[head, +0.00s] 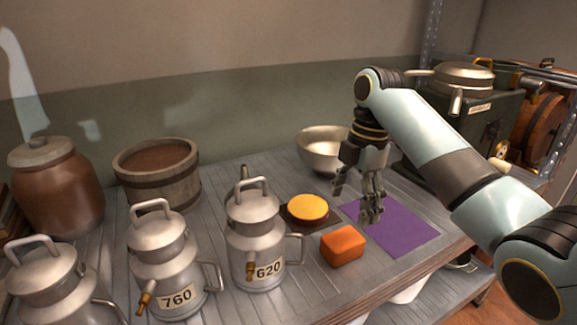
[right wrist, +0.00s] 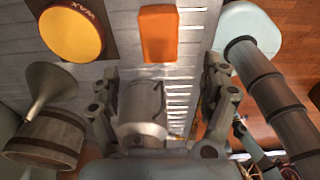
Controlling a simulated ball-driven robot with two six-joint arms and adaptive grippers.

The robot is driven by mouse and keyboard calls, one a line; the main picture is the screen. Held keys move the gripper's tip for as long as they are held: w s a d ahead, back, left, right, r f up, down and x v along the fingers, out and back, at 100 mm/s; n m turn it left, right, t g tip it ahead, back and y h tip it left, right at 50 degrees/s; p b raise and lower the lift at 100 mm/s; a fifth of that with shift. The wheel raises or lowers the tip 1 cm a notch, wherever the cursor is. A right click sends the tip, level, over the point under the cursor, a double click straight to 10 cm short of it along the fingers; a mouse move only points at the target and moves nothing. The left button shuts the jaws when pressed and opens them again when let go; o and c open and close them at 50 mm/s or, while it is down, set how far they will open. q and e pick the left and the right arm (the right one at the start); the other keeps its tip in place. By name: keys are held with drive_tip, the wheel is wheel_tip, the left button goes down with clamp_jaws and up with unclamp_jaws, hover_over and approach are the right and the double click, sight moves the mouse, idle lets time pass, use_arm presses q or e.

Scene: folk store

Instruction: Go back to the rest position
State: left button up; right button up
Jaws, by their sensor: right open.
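My right gripper (head: 354,202) hangs fingers down above the shelf, near the left edge of the purple mat (head: 405,233). It is open, and I see nothing held in it. In the right wrist view its fingers (right wrist: 162,70) stand wide apart, with a metal can (right wrist: 142,110) showing between them in the picture. The orange block (head: 342,246) lies in front of the gripper, apart from it; it also shows in the right wrist view (right wrist: 158,33). The yellow wax disc (head: 307,208) sits on a dark base to the left. My left gripper is not in view.
Metal cans marked 620 (head: 256,240) and 760 (head: 168,262) stand at the front, with another can (head: 45,285) at far left. A metal bowl (head: 318,150) is behind the gripper. A wooden tub (head: 158,178) and brown crock (head: 58,190) stand back left. A dark box (head: 470,135) is at right.

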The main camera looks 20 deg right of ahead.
drive_tip(key=s+a+f+m+t+h, duration=0.1)
drive_tip(key=s+a+f+m, duration=0.2)
drive_tip(key=s, duration=0.4)
drive_tip(key=s+f+m+t, duration=0.1)
drive_tip(key=s+f+m, duration=0.2)
drive_tip(key=s+m, duration=0.25)
drive_tip(key=s+a+r+m+t+h, duration=0.15)
drive_tip(key=s+r+m, duration=0.25)
drive_tip(key=s+m, duration=0.8)
drive_tip(key=s+d+f+n+g, duration=0.1)
drive_tip(key=s+f, duration=0.1)
drive_tip(key=f, duration=1.1)
drive_tip(key=s+d+f+n, duration=0.1)
drive_tip(key=s+d+f, duration=0.15)
drive_tip(key=f, duration=1.15)
drive_tip(key=s+f+g, duration=0.1)
drive_tip(key=s+f, duration=1.3)
drive_tip(key=s, duration=0.4)
drive_tip(key=shift+f, duration=0.4)
